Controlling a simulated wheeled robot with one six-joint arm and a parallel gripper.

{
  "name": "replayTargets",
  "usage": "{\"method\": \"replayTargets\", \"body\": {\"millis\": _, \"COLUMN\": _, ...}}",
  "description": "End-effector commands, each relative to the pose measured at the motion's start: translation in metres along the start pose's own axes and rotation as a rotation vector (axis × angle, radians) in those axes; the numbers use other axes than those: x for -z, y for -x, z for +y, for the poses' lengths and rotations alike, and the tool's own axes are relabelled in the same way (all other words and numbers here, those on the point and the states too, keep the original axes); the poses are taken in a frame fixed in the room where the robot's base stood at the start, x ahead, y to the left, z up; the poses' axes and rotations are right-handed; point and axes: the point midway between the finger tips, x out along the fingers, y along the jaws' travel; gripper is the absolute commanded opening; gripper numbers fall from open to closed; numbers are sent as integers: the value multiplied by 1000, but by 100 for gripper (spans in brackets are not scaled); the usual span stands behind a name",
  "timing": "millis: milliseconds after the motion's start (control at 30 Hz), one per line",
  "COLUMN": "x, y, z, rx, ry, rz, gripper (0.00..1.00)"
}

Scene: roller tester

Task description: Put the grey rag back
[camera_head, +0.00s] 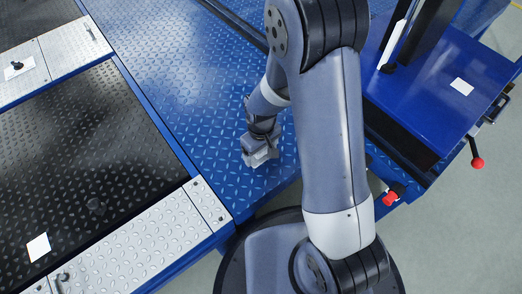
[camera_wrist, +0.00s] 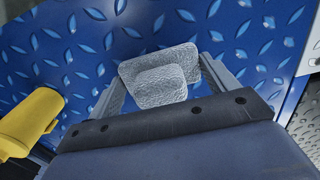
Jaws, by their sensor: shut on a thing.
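The grey rag (camera_wrist: 160,82) shows in the wrist view as a crumpled, light grey block between the two fingers of my gripper (camera_wrist: 160,88). My gripper is shut on it. In the head view my gripper (camera_head: 262,150) points down over the blue tread-plate deck (camera_head: 170,55), and the rag (camera_head: 260,159) shows at its tip. The rag is close to the deck; I cannot tell whether it touches it.
A yellow object (camera_wrist: 30,122) stands at the left in the wrist view. A black tread plate with a white card (camera_head: 38,247) lies left, edged by silver plates (camera_head: 150,245). A blue cabinet (camera_head: 440,85) with red knobs (camera_head: 478,163) stands right. The deck left of my gripper is clear.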

Motion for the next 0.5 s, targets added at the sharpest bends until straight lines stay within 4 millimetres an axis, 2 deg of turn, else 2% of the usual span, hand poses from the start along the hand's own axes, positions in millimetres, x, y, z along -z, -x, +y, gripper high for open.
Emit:
{"method": "replayTargets", "body": {"millis": 67, "x": 0, "y": -3, "z": 0, "rx": 0, "ry": 0, "rz": 0, "gripper": 63}}
{"method": "replayTargets", "body": {"millis": 100, "x": 0, "y": -2, "z": 0, "rx": 0, "ry": 0, "rz": 0, "gripper": 84}}
{"method": "replayTargets", "body": {"millis": 300, "x": 0, "y": -2, "z": 0, "rx": 0, "ry": 0, "rz": 0, "gripper": 100}}
{"method": "replayTargets", "body": {"millis": 500, "x": 0, "y": -2, "z": 0, "rx": 0, "ry": 0, "rz": 0, "gripper": 100}}
